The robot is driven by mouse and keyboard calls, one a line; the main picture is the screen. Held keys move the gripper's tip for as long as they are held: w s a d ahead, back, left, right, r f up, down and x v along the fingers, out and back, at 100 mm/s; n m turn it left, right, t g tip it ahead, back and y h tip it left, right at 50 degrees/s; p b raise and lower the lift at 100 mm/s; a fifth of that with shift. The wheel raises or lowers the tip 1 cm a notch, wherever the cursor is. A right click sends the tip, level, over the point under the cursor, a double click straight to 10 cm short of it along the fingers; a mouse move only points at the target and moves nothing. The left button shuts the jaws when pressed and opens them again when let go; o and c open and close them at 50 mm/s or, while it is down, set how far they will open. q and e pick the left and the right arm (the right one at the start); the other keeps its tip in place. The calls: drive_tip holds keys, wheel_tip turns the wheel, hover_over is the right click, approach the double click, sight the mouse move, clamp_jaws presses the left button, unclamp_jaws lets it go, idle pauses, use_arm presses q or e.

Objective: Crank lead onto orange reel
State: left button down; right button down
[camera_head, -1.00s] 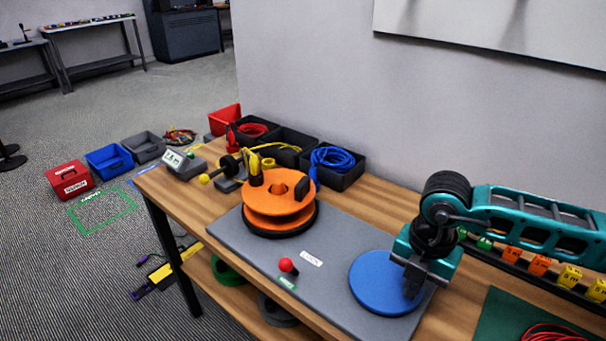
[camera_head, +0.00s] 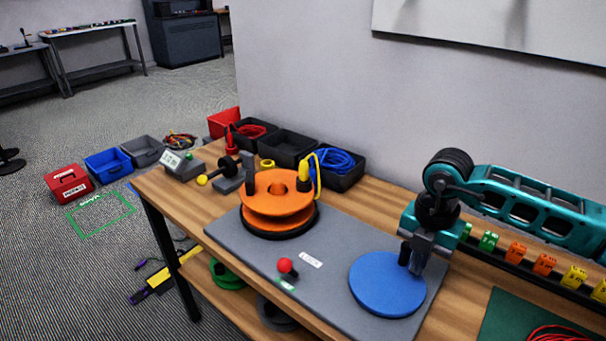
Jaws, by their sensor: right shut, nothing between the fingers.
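The orange reel (camera_head: 277,192) stands on a black base on a grey board (camera_head: 330,240). A yellow plug (camera_head: 304,172) stands at its right edge, with a thin yellow lead (camera_head: 317,178) looping beside it. A dark block (camera_head: 250,175) stands at the reel's left edge. A blue disc (camera_head: 385,288) lies flat on the board's right part, with a small dark peg (camera_head: 404,252) at its far edge. My right gripper (camera_head: 415,268) points down over the disc's far right side, shut and empty, beside the peg; I cannot tell if they touch. My left gripper is out of view.
A red-knobbed lever (camera_head: 286,266) sits at the board's front. Dark bins (camera_head: 286,145) with blue cable (camera_head: 332,160) stand behind the reel. A rail of coloured tags (camera_head: 545,265) and a green mat (camera_head: 500,318) with red cable lie at right.

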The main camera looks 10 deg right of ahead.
wheel_tip(320, 180, up, 7)
drive_tip(key=p, duration=0.5)
idle(0.3)
drive_tip(key=shift+s, duration=0.1)
